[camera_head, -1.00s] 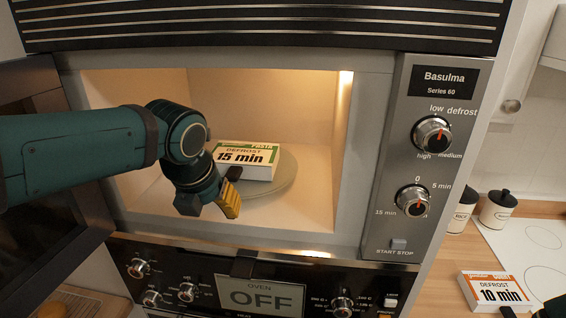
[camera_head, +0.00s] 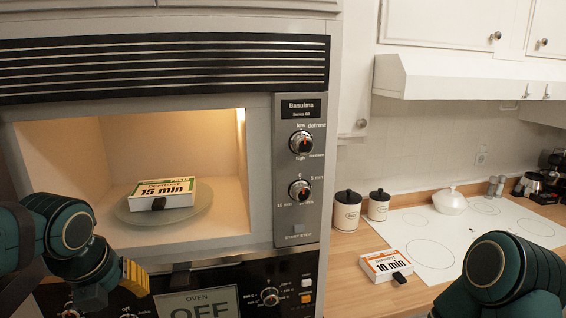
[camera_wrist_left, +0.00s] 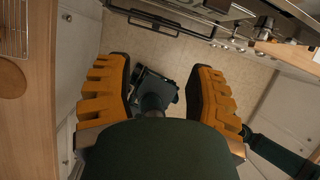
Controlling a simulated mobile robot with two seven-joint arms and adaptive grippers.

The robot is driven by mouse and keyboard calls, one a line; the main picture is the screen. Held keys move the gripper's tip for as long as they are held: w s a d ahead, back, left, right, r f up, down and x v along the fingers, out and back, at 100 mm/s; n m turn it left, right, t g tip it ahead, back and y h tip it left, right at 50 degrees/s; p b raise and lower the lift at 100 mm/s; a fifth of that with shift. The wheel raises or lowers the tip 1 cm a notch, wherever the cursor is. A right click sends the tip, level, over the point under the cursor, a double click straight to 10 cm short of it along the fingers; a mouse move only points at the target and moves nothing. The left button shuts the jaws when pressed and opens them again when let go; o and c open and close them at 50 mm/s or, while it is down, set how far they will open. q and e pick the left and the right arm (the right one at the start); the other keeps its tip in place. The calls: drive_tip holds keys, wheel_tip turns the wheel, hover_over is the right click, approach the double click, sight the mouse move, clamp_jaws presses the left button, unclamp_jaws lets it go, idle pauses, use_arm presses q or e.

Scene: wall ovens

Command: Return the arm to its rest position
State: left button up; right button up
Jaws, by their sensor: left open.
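My left gripper (camera_head: 122,284) is at the lower left of the head view, outside the microwave and below its opening. In the left wrist view its two orange fingers (camera_wrist_left: 157,95) are spread wide with nothing between them. A white box marked "15 min" (camera_head: 165,191) lies on the round plate (camera_head: 200,212) inside the lit, open microwave (camera_head: 225,248). The gripper is apart from the box. My right arm shows at the lower right of the head view, but its gripper is not visible.
A box marked "10 min" (camera_head: 385,263) lies on the wooden counter (camera_head: 345,272) beside two white canisters (camera_head: 347,211). The oven panel (camera_head: 200,303) is below the microwave. In the left wrist view, floor (camera_wrist_left: 150,52) shows beneath the fingers.

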use_arm(q)
drive_tip(key=w+d+f+n+h+b, duration=0.15)
drive_tip(key=d+f+n, duration=0.3)
drive_tip(key=f, duration=0.45)
drive_tip(key=w+d+f+n+g+h+b, duration=0.1)
drive_tip(key=w+d+f+n, duration=0.15)
drive_tip(key=f+n, duration=0.45)
drive_tip(key=w+d+f+n+h+b, duration=0.1)
drive_tip(key=w+d+f+n+b, duration=0.2)
drive_tip(key=f, duration=0.8)
drive_tip(key=s+d+f+n+b, duration=0.1)
drive_tip(key=s+d+f+n, duration=0.1)
drive_tip(key=f+n, duration=0.4)
drive_tip(key=s+d+f+n+g+b, duration=0.1)
drive_tip(key=s+d+f+n, duration=0.2)
drive_tip(key=f, duration=0.6)
drive_tip(key=s+d+f+n+b, duration=0.1)
drive_tip(key=s+d+f+n, duration=0.1)
drive_tip(key=s+f+n, duration=0.4)
drive_tip(key=f+n, duration=0.1)
drive_tip(key=n, duration=0.3)
drive_tip(key=shift+d+f+h, duration=0.15)
drive_tip(key=shift+d+h, duration=0.1)
drive_tip(key=shift+h, duration=0.1)
use_arm(e)
wheel_tip(320, 180, down, 10)
drive_tip(key=w, duration=0.1)
drive_tip(key=shift+a, duration=0.3)
